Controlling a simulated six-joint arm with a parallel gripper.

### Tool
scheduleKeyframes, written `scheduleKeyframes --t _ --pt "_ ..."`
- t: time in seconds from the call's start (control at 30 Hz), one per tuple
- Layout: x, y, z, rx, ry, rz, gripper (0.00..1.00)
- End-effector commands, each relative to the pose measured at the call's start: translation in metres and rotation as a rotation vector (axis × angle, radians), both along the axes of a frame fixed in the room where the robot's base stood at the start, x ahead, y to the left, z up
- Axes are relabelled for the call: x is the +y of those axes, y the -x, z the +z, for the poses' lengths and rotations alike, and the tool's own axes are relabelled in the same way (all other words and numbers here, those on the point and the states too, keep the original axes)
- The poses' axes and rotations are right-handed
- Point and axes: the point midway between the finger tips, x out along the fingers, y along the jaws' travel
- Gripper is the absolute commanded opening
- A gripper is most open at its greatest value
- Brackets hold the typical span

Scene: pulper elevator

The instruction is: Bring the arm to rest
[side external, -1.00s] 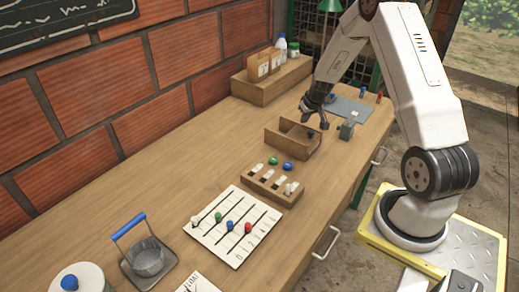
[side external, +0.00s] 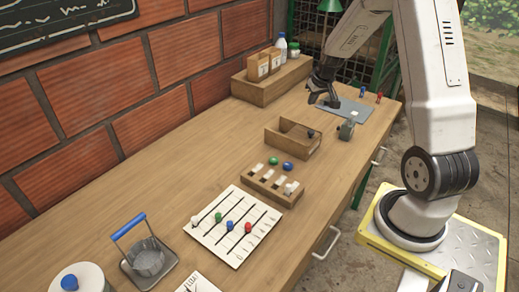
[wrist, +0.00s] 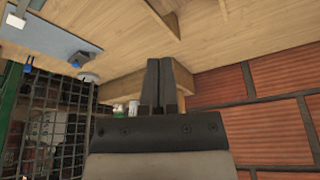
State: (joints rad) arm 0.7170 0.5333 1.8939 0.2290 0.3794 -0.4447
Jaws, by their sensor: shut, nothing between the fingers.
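My gripper (side external: 324,98) is in the far part of the side view, above the bench, near the grey-blue mat (side external: 349,112). In the wrist view my gripper (wrist: 160,62) shows its two dark fingers together with nothing between them. It is apart from the objects around it. The wooden bench (side external: 175,140) runs below it.
An open wooden box (side external: 284,142) and a small grey device (side external: 346,130) stand near the mat. A wooden shelf block (side external: 260,92) with boxes and bottles stands at the wall. Closer are a slotted wooden block (side external: 264,186), a white slider board (side external: 205,238) and a blue-handled cup (side external: 148,262).

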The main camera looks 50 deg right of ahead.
Motion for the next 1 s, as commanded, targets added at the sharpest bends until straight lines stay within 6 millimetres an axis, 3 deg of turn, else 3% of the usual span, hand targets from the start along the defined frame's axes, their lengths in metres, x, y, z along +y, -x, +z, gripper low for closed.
scheduleKeyframes --t 0.3,0.47,0.57,0.77,1.0 --pt "0.002 0.001 0.004 0.001 -0.001 0.002 0.00" --pt "0.020 -0.002 0.007 0.006 -0.004 0.025 0.00" --pt "0.044 -0.005 0.010 0.012 -0.008 0.055 0.00" --pt "0.118 -0.003 0.018 0.035 -0.020 0.152 0.00" --pt "0.215 0.025 0.024 0.070 -0.030 0.289 0.00"
